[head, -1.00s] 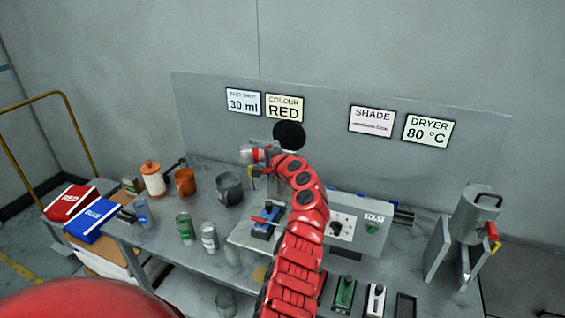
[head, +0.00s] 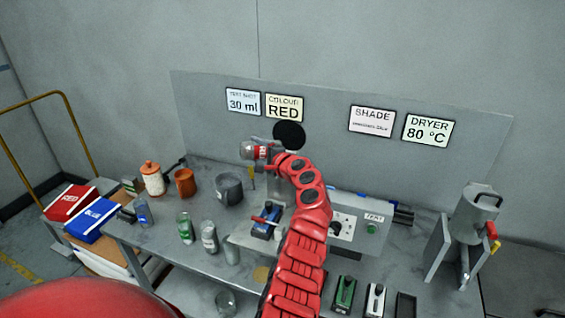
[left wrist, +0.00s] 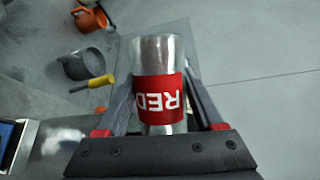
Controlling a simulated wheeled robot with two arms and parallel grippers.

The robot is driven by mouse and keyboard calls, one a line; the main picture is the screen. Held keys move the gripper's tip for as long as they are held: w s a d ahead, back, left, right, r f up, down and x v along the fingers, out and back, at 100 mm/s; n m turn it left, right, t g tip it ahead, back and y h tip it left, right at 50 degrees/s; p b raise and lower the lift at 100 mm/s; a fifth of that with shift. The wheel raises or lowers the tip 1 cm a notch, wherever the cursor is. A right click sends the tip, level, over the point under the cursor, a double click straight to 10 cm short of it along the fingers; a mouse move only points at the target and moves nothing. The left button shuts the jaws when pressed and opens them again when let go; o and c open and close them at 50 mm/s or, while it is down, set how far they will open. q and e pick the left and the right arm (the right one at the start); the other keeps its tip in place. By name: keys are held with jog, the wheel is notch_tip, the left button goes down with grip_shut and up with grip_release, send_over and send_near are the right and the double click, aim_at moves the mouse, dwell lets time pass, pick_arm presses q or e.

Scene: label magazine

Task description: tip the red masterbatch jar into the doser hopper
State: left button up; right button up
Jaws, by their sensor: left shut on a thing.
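The red masterbatch jar, a clear jar (head: 247,150) with a red label, lies nearly sideways in my left gripper (head: 264,153), its clear end pointing left in the head view. In the left wrist view the jar (left wrist: 159,95) shows its "RED" label between the two fingers of the left gripper (left wrist: 160,105), which is shut on it. A dark round disc (head: 289,134), apparently the doser hopper's mouth, is just right of the jar and above my wrist. My arm hides much of what is below it. The jar's contents cannot be made out. My right gripper is not in view.
A grey pot (head: 229,190), an orange mug (head: 185,183) and an orange-lidded jar (head: 152,179) stand left on the bench. Green (head: 185,228) and grey (head: 209,237) labelled jars stand nearer. A metal hopper-like vessel (head: 478,215) stands at right. A panel backs the bench.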

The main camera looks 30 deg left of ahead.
pick_arm(q)
jog(key=shift+w+d+r+m+y+b, duration=0.2)
jog(key=shift+w+r+m+y, duration=0.25)
jog(key=shift+m, duration=0.3)
jog(key=shift+w+d+r+m+y+b, duration=0.15)
jog(key=shift+d+r+m+y, duration=0.1)
jog(key=shift+r+m, duration=0.4)
dwell(1.4)
jog(key=shift+w+d+r+m+t+y+b, duration=0.1)
jog(key=shift+w+d+r+m+y+b, duration=0.2)
jog(key=shift+m, duration=0.45)
jog(key=shift+w+d+r+m+t+y+b, duration=0.15)
jog(key=shift+w+m, duration=0.25)
jog(key=shift+m, duration=0.4)
jog(key=shift+w+d+r+m+t+y+b, duration=0.1)
jog(key=shift+w+d+r+m+y+b, duration=0.2)
jog(key=shift+m, duration=0.45)
dwell(2.1)
